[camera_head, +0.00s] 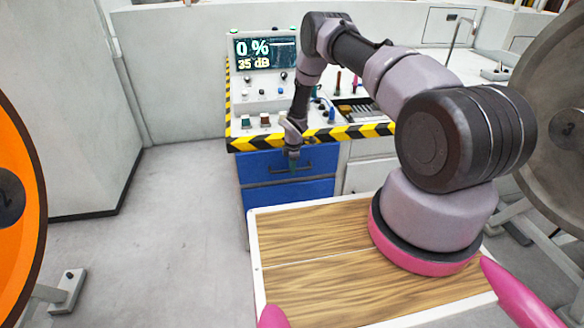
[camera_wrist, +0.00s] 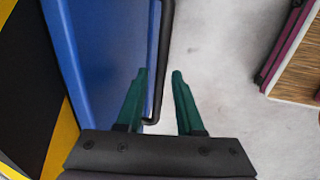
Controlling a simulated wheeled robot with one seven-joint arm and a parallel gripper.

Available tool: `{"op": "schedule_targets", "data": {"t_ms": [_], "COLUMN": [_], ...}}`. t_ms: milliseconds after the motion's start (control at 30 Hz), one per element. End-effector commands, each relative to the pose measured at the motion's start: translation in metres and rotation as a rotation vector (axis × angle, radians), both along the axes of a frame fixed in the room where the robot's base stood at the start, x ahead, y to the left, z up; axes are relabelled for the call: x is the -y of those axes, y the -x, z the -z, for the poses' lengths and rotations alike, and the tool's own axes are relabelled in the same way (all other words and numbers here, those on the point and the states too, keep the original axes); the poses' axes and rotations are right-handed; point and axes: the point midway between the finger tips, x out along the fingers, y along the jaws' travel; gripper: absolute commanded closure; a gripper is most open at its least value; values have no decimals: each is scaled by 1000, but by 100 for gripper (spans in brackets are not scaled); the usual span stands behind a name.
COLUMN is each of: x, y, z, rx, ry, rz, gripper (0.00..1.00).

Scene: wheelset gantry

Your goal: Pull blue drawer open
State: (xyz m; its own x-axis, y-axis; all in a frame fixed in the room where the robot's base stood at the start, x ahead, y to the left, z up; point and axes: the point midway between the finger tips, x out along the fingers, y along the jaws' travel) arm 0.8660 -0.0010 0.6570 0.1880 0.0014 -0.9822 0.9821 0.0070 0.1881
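The blue drawer (camera_head: 256,160) is the upper of two blue fronts under the control desk, and it looks shut. Its dark bar handle (camera_head: 276,169) runs across the front. My gripper (camera_head: 293,162) reaches down to the handle near its middle. In the wrist view, the blue front (camera_wrist: 100,60) is at left and the black handle (camera_wrist: 164,40) runs top to bottom. My gripper's green fingers (camera_wrist: 160,72) are apart, one on each side of the bar. The left finger is on the drawer side. Gaps show beside the bar, though contact is hard to judge.
The desk has a striped yellow-black edge (camera_head: 350,133), knobs and a display (camera_head: 265,52). My wood-topped base (camera_head: 320,235) stands close in front of the drawers. Grey floor (camera_head: 180,210) is free at left. An orange wheel (camera_head: 20,200) and a grey wheel (camera_head: 555,130) flank the area.

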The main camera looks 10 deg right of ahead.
Motion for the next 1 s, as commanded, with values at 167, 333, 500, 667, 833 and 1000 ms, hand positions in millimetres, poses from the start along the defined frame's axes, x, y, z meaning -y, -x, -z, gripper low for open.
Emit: {"op": "schedule_targets", "data": {"t_ms": [167,333,500,667,833,1000], "x": [0,0,0,0,0,0], "y": [0,0,0,0,0,0], "z": [0,0,0,0,0,0], "rx": [0,0,0,0,0,0], "ry": [0,0,0,0,0,0], "rz": [0,0,0,0,0,0], "gripper": [100,100,100,100,100,100]}}
